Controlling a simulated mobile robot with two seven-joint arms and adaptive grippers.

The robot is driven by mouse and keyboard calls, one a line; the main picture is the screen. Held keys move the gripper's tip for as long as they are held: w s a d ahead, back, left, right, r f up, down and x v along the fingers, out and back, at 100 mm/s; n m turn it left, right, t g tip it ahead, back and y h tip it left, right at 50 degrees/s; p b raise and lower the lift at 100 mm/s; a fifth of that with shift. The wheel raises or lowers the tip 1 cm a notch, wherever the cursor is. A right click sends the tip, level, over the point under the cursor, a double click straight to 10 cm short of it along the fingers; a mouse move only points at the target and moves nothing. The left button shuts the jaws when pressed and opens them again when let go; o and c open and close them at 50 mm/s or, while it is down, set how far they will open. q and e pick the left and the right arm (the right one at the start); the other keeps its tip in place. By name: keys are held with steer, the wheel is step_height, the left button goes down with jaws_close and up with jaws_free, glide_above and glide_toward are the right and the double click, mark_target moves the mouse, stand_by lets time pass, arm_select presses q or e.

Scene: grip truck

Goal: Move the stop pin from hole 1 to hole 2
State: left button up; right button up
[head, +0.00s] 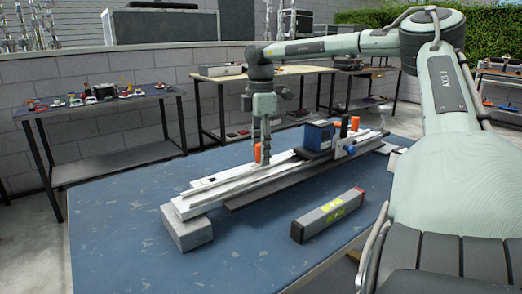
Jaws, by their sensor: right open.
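A long pale rail assembly (230,186) lies across the blue table, its near left end over a grey block. A small orange-topped pin (258,152) stands on it left of the middle; I cannot read any hole numbers. My right gripper (264,152) points straight down at this pin, with its fingertips next to it and partly overlapping it in the picture. Its jaws are open, and whether they touch the pin cannot be told. More orange parts (355,123) show farther right along the rail. My left gripper is out of view.
A blue and black device (318,138) sits on the rail right of the gripper. A grey spirit level (328,214) lies in front on the blue table (130,225). Side benches with small items stand behind.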

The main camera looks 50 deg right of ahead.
steer(key=shift+r, duration=0.1)
step_height(320, 180, up, 12)
stand_by(0.5)
stand_by(0.5)
